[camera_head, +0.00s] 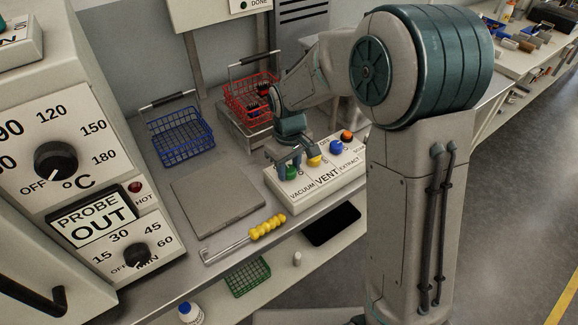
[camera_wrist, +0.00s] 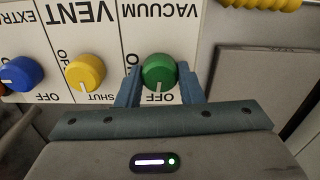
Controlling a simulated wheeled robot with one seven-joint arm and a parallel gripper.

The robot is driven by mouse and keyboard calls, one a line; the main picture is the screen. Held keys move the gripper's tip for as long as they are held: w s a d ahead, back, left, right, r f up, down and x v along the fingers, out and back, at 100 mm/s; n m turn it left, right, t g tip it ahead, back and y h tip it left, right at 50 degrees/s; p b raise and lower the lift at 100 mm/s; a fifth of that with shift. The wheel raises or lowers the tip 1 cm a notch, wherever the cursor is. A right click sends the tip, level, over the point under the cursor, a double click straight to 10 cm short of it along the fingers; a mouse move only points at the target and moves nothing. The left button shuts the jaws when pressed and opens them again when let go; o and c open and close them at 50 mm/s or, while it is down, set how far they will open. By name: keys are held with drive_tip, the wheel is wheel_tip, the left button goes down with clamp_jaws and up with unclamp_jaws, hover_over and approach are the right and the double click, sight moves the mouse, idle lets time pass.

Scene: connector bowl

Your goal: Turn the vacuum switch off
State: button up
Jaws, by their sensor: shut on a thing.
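The vacuum switch is a green knob (camera_wrist: 159,69) on a white control panel (camera_head: 318,184), under the label VACUUM. In the head view the green knob (camera_head: 291,173) shows at the panel's left end, partly hidden by the fingers. My gripper (camera_wrist: 160,84) is shut on the green knob, one finger on each side of it. It also shows in the head view (camera_head: 290,162), reaching down to the panel. In the wrist view the knob's white mark points toward the printed OFF.
A yellow knob (camera_wrist: 85,71) labelled VENT and a blue knob (camera_wrist: 22,73) labelled EXTRACT stand beside it; an orange knob (camera_head: 346,136) is farther along. A grey plate (camera_head: 217,194), a yellow-handled tool (camera_head: 266,228), a blue basket (camera_head: 181,137) and a red basket (camera_head: 247,98) are nearby.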

sight(289, 168)
drive_tip(key=shift+n, duration=0.7)
drive_tip(key=o, duration=1)
drive_tip(key=shift+c, duration=0.2)
wheel_tip(289, 168, up, 14)
drive_tip(key=shift+f, duration=0.1)
